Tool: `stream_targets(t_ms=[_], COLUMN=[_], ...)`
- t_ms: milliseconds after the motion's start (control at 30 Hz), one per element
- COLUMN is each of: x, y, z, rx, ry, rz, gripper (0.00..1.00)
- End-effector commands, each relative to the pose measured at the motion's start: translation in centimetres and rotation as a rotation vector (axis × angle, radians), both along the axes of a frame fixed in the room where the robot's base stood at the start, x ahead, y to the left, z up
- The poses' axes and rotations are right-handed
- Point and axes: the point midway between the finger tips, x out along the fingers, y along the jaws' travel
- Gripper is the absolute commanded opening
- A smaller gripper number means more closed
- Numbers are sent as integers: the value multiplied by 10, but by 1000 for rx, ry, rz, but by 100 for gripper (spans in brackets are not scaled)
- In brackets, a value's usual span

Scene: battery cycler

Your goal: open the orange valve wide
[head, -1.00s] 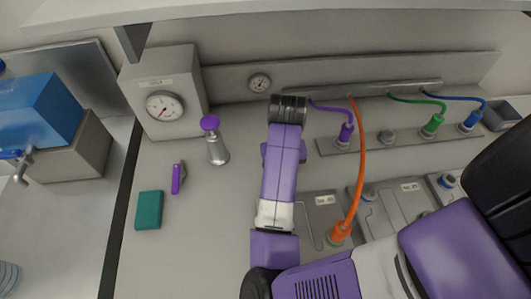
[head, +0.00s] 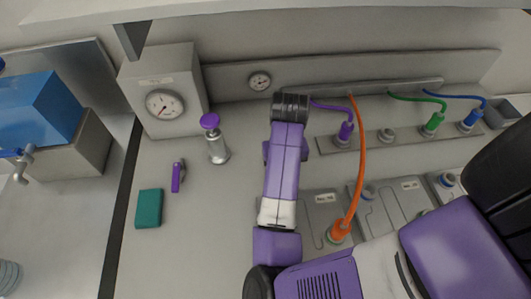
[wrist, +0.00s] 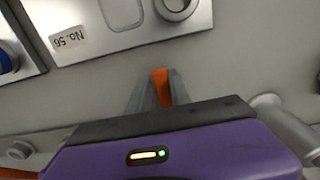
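An orange piece (wrist: 161,84), which looks like the valve's handle, shows in the wrist view between the two grey fingers of my gripper (wrist: 160,92). The fingers are close together, with the orange piece filling the gap between them. The rest of the valve is hidden behind the fingers and my purple gripper body. In the head view my arm reaches over the bench, and it hides both my gripper and the orange valve.
An orange cable (head: 360,170) runs from the back rail to an orange plug (head: 338,233), close right of my arm. A purple-topped bottle (head: 215,145), a gauge box (head: 165,95), a purple tool (head: 177,176) and a teal block (head: 149,208) stand left. Open bench lies between.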

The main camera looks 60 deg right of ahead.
Motion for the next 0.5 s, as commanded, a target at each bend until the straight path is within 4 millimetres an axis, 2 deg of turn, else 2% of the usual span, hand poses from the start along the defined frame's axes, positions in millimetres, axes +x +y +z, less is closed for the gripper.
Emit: stream_targets(t_ms=[67,133,400,500], x=[-1,-1,-1,-1], y=[-1,-1,-1,-1], z=[0,0,0,6], rx=[-1,-2,-1,-2], ry=[2,2,2,1], rz=[-2,-2,-2,-2], gripper=[21,32,32,32])
